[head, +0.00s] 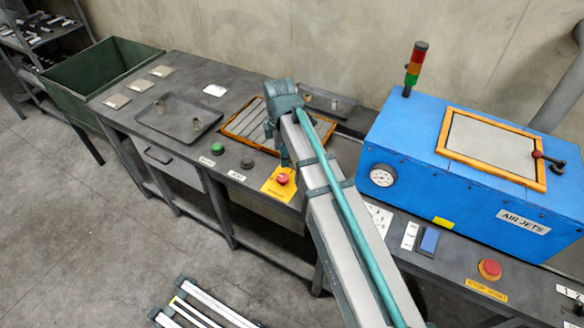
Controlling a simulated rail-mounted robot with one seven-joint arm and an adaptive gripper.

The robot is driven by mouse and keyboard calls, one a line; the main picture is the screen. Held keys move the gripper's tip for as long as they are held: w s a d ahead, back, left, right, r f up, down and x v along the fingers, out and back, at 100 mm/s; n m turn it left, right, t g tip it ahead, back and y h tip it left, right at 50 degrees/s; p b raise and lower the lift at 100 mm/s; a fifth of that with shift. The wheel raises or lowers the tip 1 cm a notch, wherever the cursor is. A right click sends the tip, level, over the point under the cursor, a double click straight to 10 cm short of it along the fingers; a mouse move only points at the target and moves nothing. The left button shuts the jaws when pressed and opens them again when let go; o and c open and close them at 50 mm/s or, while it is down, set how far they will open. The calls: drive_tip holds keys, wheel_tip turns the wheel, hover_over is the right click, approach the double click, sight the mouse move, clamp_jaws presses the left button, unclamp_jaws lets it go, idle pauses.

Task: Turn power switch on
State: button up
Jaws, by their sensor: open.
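A blue rocker-like switch (429,242) sits on the dark panel in front of the blue machine, beside a small white label (409,236). The label is too small to read, so I cannot tell for sure that this is the power switch, or whether it is on or off. My arm's grey and teal link crosses the picture just left of it. My gripper cannot be made out; the far end of my arm is folded over the bench near the orange-framed panel, and its fingers are hidden.
The blue AIR JETS box (380,136) stands behind the switch. A red mushroom button (490,268) is to its right. Another red button (283,178), a green button (218,148) and a dark knob (247,162) line the bench's front edge. A tray (205,125) lies further left.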

sight(283, 177)
drive_tip(key=shift+f+p, duration=1.3)
drive_tip(key=shift+f, duration=4.05)
drive_tip(key=c, duration=1.1)
drive_tip(key=shift+c, duration=0.2)
